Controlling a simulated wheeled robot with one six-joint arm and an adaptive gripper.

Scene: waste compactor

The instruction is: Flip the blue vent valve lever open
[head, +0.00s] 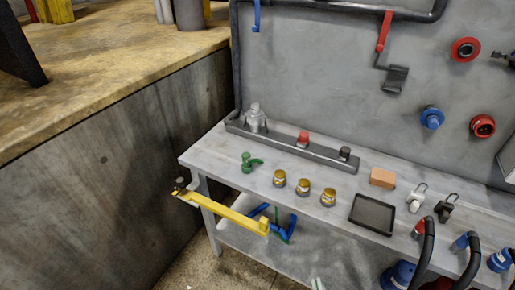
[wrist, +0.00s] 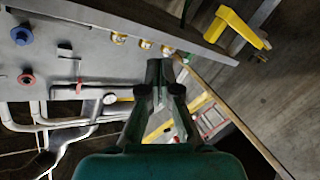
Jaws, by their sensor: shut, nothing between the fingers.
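A slim blue lever (head: 257,16) hangs straight down at the top of the head view, near the upper left corner of the grey wall panel. Its upper end is cut off by the picture's edge. It looks like the vent valve lever. I cannot make it out in the wrist view. My gripper (wrist: 158,70) is shut and empty in the middle of the wrist view, with nothing touching its fingertips. My gripper does not show in the head view, so its distance from the lever is unclear.
A red lever (head: 384,32) hangs from the dark pipe (head: 320,9). Blue (head: 432,117) and red (head: 466,50) round fittings stick out from the panel. The grey bench (head: 225,160) holds several jars, a black tray (head: 372,214) and an orange block (head: 382,177). A yellow bar (head: 225,212) juts out at its left.

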